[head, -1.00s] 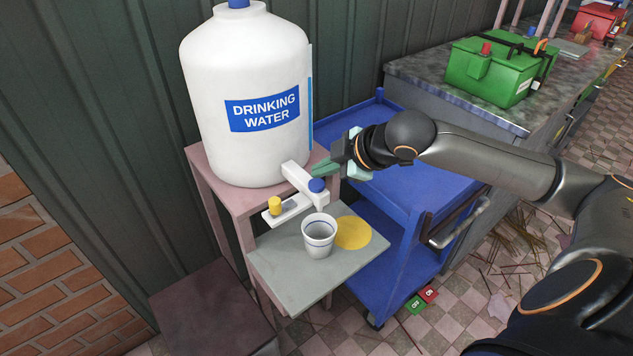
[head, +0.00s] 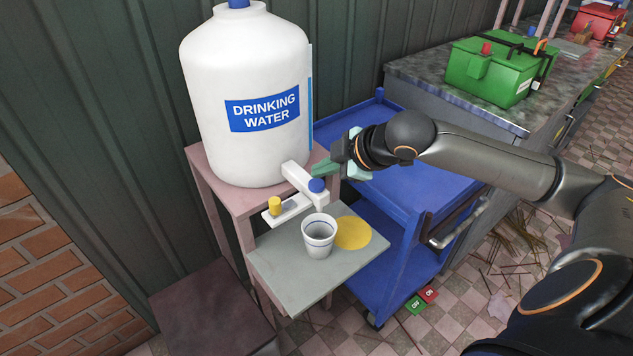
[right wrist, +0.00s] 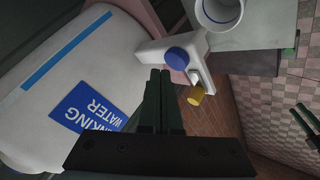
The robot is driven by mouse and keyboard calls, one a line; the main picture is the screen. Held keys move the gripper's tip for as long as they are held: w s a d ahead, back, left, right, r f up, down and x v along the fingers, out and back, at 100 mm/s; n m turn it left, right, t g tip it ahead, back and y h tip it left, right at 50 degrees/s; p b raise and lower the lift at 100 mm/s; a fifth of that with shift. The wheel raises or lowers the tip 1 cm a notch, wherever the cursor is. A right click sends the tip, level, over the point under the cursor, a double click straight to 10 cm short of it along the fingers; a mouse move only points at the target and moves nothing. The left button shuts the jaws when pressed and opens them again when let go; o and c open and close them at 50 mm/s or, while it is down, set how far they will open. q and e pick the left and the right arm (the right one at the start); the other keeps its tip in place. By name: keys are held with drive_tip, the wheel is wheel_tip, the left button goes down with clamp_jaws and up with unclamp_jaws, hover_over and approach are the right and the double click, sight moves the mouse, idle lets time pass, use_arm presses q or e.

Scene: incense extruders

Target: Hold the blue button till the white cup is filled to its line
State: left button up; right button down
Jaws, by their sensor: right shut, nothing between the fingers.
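The blue button (head: 317,185) sits on top of the white tap of the water container (head: 222,85). In the right wrist view the blue button (right wrist: 177,58) is just beyond my fingertips. The white cup (head: 319,234) stands upright on the grey shelf (head: 284,274) below the tap, with a dark line inside near its rim; its inside looks empty. It shows partly in the right wrist view (right wrist: 219,10). My right gripper (head: 318,170) is shut and empty, its tips right beside the blue button; whether they touch it I cannot tell.
A yellow button (head: 275,204) is on a white bracket left of the blue one. A yellow disc (head: 353,232) lies on the shelf beside the cup. A blue cart (head: 390,190) stands behind, and a counter with a green box (head: 490,72) is at right.

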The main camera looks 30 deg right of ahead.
sight(317, 185)
drive_tip(key=shift+f, duration=0.15)
drive_tip(key=shift+f, duration=0.3)
drive_tip(key=shift+f, duration=0.65)
idle(6.9)
